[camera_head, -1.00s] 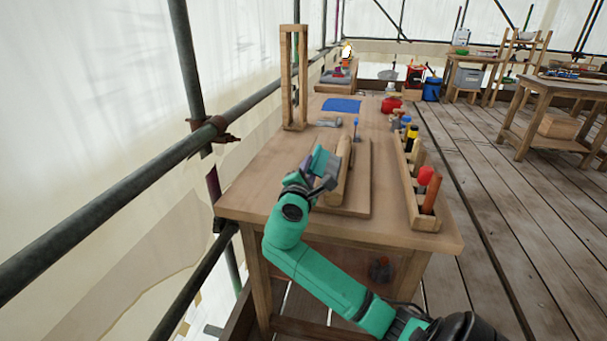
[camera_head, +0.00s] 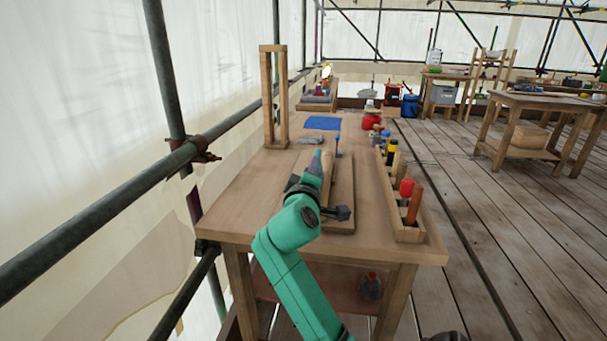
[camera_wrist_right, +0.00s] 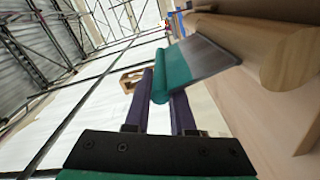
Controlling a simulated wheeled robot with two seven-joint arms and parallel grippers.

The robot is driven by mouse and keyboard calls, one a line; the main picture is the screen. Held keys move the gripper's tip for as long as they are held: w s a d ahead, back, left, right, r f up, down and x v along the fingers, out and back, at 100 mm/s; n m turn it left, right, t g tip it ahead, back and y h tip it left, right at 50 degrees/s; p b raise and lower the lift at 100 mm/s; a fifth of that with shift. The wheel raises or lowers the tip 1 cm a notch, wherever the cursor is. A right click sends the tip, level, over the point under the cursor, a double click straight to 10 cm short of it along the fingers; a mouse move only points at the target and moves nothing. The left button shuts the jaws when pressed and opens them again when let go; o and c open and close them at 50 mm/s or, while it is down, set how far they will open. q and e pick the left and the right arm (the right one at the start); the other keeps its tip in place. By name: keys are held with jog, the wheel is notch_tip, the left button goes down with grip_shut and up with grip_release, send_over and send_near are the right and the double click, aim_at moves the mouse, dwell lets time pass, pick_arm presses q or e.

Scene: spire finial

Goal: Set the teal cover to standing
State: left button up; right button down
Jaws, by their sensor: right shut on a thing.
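The teal cover (camera_wrist_right: 178,70) shows in the right wrist view as a teal piece with a flat grey face, lying at a slant. My right gripper (camera_wrist_right: 163,86) is shut on it, with one purple finger on each side. The grey face's far edge lies close to a rounded wooden piece (camera_wrist_right: 270,55); I cannot tell whether they touch. In the head view my right gripper (camera_head: 311,174) is over the near part of the workbench (camera_head: 235,205), beside the rounded wooden piece. My arm hides much of the cover there. My left gripper is not in view.
A wooden board (camera_head: 345,192) lies under the rounded piece. A tool rack (camera_head: 408,233) stands along the bench's right edge. A tall wooden frame (camera_head: 268,100) and a blue mat (camera_head: 322,123) are farther back. Scaffold pipes run along the left. The bench's left front is clear.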

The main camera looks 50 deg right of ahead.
jog(key=shift+s+d+f+m, duration=0.3)
jog(key=shift+s+d+m, duration=0.2)
jog(key=shift+m, duration=0.4)
jog(key=shift+s, duration=0.2)
jog(key=shift+f+m, duration=0.1)
jog(key=shift+m, duration=0.3)
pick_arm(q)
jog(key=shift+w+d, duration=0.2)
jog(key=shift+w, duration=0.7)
pick_arm(e)
jog(key=c, duration=0.9)
grip_release()
jog(key=shift+b, duration=0.3)
jog(key=shift+o, duration=0.9)
jog(key=shift+s, duration=0.15)
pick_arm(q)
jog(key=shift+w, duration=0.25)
pick_arm(e)
jog(key=shift+d+r, duration=0.1)
jog(key=shift+r, duration=0.1)
